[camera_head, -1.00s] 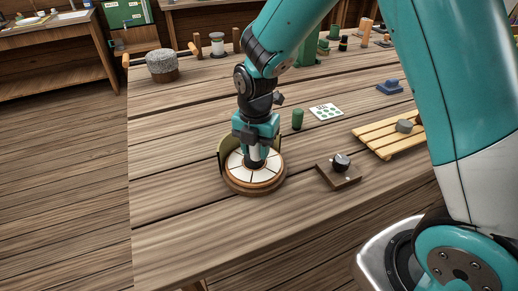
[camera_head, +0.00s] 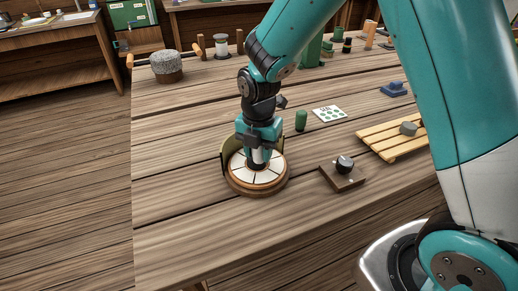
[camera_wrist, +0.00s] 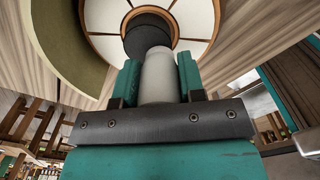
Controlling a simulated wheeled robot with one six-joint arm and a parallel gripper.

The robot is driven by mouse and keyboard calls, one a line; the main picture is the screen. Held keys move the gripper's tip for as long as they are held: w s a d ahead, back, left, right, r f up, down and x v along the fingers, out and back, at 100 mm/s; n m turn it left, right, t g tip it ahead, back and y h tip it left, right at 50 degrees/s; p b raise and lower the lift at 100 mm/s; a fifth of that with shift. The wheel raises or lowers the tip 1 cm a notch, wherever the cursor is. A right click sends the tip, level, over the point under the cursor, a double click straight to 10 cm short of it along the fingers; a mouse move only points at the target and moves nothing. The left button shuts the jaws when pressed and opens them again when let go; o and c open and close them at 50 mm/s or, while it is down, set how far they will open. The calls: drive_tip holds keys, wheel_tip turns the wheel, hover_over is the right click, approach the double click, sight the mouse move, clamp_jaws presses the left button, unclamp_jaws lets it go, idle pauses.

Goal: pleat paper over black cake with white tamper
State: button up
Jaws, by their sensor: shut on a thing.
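My gripper (camera_head: 258,150) is shut on the white tamper (camera_wrist: 158,75) and holds it upright over the middle of the round wooden stand. In the wrist view the two teal fingers (camera_wrist: 158,82) flank the tamper's white body. The black cake (camera_wrist: 148,36) shows as a dark disc at the ring's centre, just beyond the tamper. In the head view the gripper hides most of the centre. I cannot tell whether the tamper touches the cake.
A curved olive guard (camera_head: 226,155) stands at the ring's back left. A dark knob on a wooden block (camera_head: 343,170) sits to the right. The table's front left is clear.

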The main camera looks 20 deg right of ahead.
idle(0.4)
wheel_tip(320, 180, up, 5)
drive_tip(key=p, duration=0.4)
drive_tip(key=shift+p, duration=0.3)
idle(0.6)
